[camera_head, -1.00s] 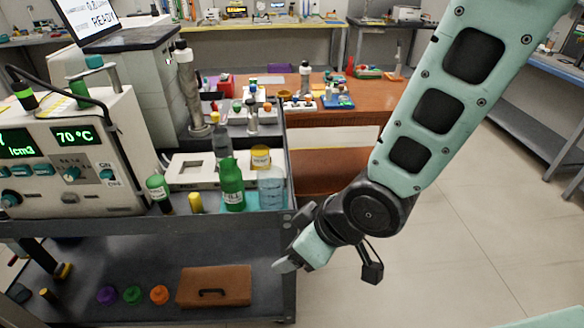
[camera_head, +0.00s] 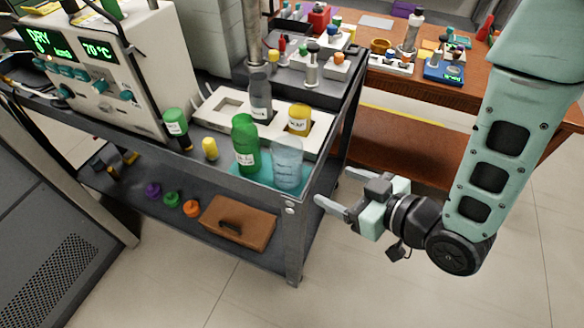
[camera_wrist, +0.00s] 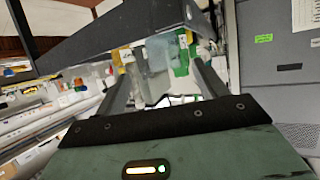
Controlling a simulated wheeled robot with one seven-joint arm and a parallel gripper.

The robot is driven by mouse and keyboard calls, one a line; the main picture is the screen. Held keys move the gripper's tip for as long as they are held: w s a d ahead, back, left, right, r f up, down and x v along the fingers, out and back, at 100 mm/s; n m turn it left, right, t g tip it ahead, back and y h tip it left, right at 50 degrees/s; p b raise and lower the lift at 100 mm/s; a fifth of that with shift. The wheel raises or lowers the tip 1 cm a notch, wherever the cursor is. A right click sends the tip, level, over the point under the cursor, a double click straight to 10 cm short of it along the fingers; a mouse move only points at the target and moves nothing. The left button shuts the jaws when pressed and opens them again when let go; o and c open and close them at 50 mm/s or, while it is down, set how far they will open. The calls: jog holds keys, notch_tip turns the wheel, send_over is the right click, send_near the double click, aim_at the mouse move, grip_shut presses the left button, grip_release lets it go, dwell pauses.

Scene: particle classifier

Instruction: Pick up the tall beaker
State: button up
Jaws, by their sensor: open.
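The tall beaker (camera_head: 287,165) is clear and pale blue. It stands upright on a teal mat (camera_head: 258,182) at the front right corner of the cart's top shelf. In the wrist view, the pale beaker (camera_wrist: 159,52) shows ahead, roughly between the fingers. My gripper (camera_head: 340,191) is open and empty, to the right of the beaker, outside the cart's corner and apart from it. In the wrist view, both fingers (camera_wrist: 163,86) reach forward, spread apart.
A green bottle (camera_head: 245,145) stands just left of the beaker. A yellow-capped jar (camera_head: 299,119) and a grey bottle (camera_head: 260,97) stand behind. The cart's raised rim (camera_head: 322,178) and corner post (camera_head: 291,240) lie between my gripper and the beaker. Floor to the right is clear.

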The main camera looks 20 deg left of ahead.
aim_at(298, 170)
jog(key=x, duration=0.9)
jog(key=shift+w+a+f+p, duration=0.1)
jog(key=shift+a+f+p, duration=0.05)
jog(key=shift+a+p, duration=0.2)
jog(key=shift+p+x, duration=0.95)
jog(key=shift+x, duration=2.15)
jog(key=shift+f, duration=0.1)
jog(key=c, duration=0.9)
jog(key=shift+c, duration=0.3)
jog(key=shift+r, duration=0.3)
